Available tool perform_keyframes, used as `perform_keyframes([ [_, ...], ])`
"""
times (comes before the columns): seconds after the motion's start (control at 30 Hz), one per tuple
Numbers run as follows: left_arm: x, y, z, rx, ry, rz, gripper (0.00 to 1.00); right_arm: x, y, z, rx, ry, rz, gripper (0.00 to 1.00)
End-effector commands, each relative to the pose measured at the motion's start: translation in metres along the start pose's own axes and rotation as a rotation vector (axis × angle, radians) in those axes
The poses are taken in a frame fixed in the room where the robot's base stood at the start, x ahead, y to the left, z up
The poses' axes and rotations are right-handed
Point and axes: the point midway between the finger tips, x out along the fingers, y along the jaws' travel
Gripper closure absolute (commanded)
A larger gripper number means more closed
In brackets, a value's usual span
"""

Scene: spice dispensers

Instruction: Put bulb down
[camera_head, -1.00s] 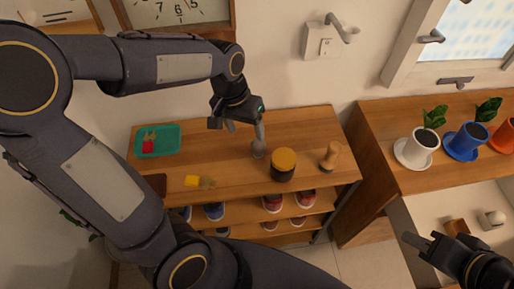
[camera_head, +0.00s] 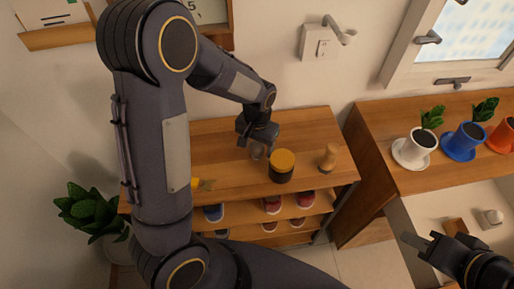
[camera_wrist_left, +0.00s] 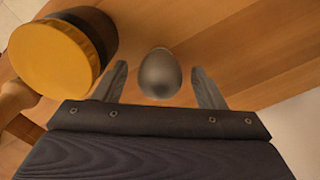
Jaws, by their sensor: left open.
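The grey, egg-shaped bulb (camera_wrist_left: 160,74) sits on the wooden shelf top, between the two fingers of my open left gripper (camera_wrist_left: 158,88), with gaps on both sides in the left wrist view. In the head view the bulb (camera_head: 257,152) shows just below the left gripper (camera_head: 255,147), partly covered by it. My right gripper (camera_head: 424,240) is at the lower right, away from the bulb; I cannot tell how far its fingers are apart.
A dark jar with a yellow lid (camera_head: 282,168) stands right of the bulb, with a wooden pepper-mill shape (camera_head: 328,157) beyond it. Potted plants (camera_head: 411,151) stand on the right-hand counter.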

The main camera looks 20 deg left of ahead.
Motion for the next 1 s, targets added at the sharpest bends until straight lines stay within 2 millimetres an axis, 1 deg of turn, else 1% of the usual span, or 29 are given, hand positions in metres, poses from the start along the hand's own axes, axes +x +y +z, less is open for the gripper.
perform_keyframes([
  [0.17,0.001,0.0,0.0,0.0,0.0,0.0,0.36,0.0,0.0,0.0,0.0,0.0,0.0,0.68],
  [0.2,0.001,0.0,0.0,0.0,0.0,0.0,0.37,0.0,0.0,0.0,0.0,0.0,0.0,0.68],
  [0.5,0.0,0.0,0.0,0.0,0.0,0.0,0.76,0.0,0.0,0.0,0.0,0.0,0.0,0.68],
  [0.6,0.0,0.0,0.0,0.001,0.0,0.0,0.88,0.0,0.0,0.0,0.0,0.0,0.0,0.68],
  [0.83,-0.001,0.0,0.0,0.001,0.001,0.0,0.88,0.0,0.0,0.0,0.0,0.0,0.0,0.68],
  [1.0,-0.013,0.0,-0.001,0.001,0.003,0.001,0.88,0.0,0.0,0.0,0.0,0.0,0.0,0.68],
])
